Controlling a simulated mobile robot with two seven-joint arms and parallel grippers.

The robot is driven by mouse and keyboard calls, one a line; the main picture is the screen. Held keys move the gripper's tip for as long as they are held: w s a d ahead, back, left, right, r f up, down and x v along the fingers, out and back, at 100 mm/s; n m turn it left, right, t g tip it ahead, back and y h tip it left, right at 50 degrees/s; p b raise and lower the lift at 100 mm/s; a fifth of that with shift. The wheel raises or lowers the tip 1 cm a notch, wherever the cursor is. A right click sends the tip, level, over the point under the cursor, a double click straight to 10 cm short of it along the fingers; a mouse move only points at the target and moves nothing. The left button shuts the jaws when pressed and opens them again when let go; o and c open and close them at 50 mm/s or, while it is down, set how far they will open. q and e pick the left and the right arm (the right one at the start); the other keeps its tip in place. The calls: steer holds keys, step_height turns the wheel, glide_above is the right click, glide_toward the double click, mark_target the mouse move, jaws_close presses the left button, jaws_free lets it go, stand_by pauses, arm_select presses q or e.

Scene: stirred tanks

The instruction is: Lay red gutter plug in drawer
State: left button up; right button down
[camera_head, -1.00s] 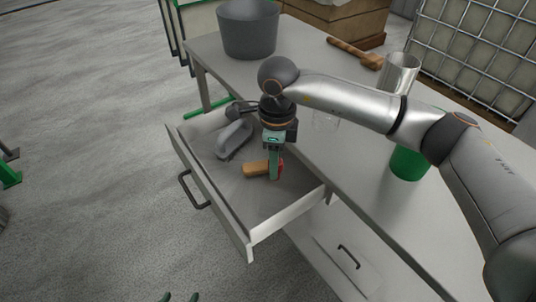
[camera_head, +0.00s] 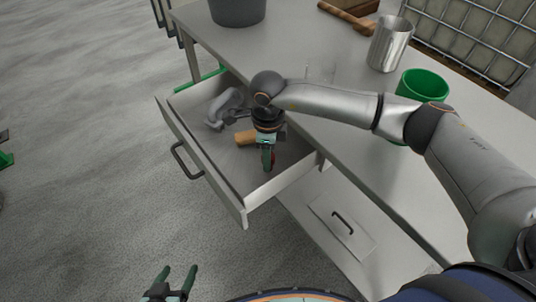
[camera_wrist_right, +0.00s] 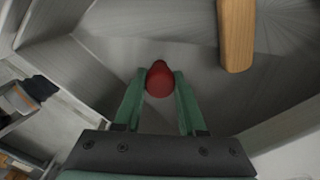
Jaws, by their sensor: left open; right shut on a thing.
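The red gutter plug (camera_wrist_right: 159,80) is between the fingertips of my right gripper (camera_wrist_right: 159,92) in the right wrist view. In the head view the right gripper (camera_head: 268,160) points down inside the open drawer (camera_head: 206,182), and only a sliver of red shows beside its fingers. The gripper is shut on the plug; I cannot tell whether the plug touches the drawer floor. My left gripper (camera_head: 180,283) is open and empty at the bottom of the head view, over the floor and away from the drawer.
In the drawer lie a wooden-handled item (camera_head: 245,138), close to the right gripper, and a grey tool (camera_head: 224,108) behind. On the bench are a dark grey bucket (camera_head: 237,10), a metal cup (camera_head: 390,45), a green cup (camera_head: 423,84) and a wooden mallet (camera_head: 347,17).

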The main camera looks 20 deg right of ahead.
steer(key=shift+c, duration=2.4)
jaws_free()
steer(key=shift+f, duration=0.1)
step_height(320, 180, up, 12)
steer(key=shift+r, duration=0.2)
